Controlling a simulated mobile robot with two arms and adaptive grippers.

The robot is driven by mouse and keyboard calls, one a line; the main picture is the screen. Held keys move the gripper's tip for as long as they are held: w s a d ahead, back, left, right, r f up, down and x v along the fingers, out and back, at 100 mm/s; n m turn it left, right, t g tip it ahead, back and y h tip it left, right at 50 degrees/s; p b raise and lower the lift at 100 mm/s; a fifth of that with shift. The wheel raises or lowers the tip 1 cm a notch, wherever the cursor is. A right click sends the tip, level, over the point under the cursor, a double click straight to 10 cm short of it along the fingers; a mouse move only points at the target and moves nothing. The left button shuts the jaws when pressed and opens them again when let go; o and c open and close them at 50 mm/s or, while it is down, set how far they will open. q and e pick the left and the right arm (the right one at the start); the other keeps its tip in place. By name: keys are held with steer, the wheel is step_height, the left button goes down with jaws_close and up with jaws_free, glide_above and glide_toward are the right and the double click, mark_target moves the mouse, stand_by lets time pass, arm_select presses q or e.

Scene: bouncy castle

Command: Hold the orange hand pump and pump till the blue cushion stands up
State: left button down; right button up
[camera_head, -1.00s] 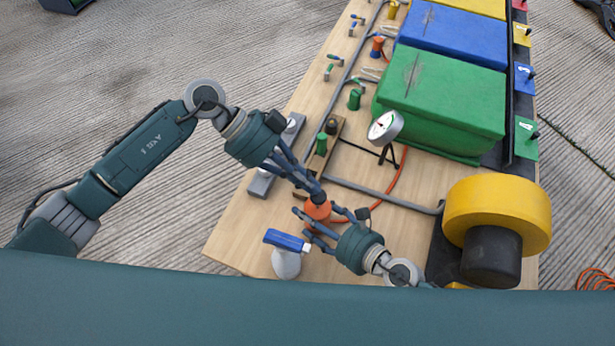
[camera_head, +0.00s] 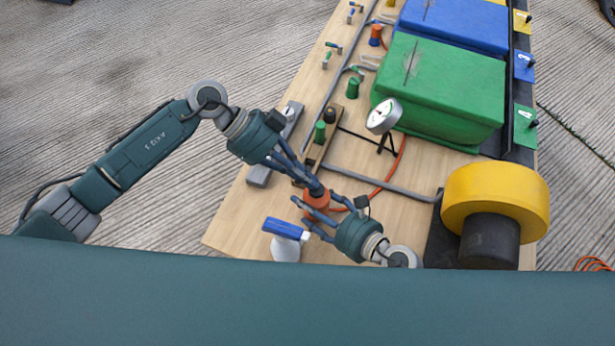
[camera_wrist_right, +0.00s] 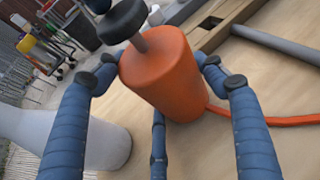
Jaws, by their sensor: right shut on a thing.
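The orange hand pump (camera_head: 316,201) stands near the front of the wooden board, and its hose runs off to the right. My right gripper (camera_head: 318,212) is shut around the pump's body; the wrist view shows fingers on both sides of the orange body (camera_wrist_right: 165,75). A black knob (camera_wrist_right: 122,20) on a short grey rod shows above the body. My left gripper (camera_head: 316,188) reaches down to the pump's top from the upper left; its fingertips are bunched there and their grip is unclear. The blue cushion (camera_head: 455,25) is a boxy block behind the green one, partly cut off by the picture's top.
A spray bottle (camera_head: 286,245) with a blue head stands just below the pump.

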arm_select(q)
step_height(320, 180, up, 3)
steer(key=shift+a+r, duration=0.15)
steer(key=v, duration=0.9)
steer(key=shift+a+r, duration=0.25)
steer(key=shift+a, duration=0.05)
steer(key=shift+w+r, duration=0.1)
steer(key=shift+w, duration=0.05)
stand_by(0.4)
step_height(320, 180, up, 4)
steer(key=shift+w+f, duration=0.1)
steer(key=shift+w, duration=0.1)
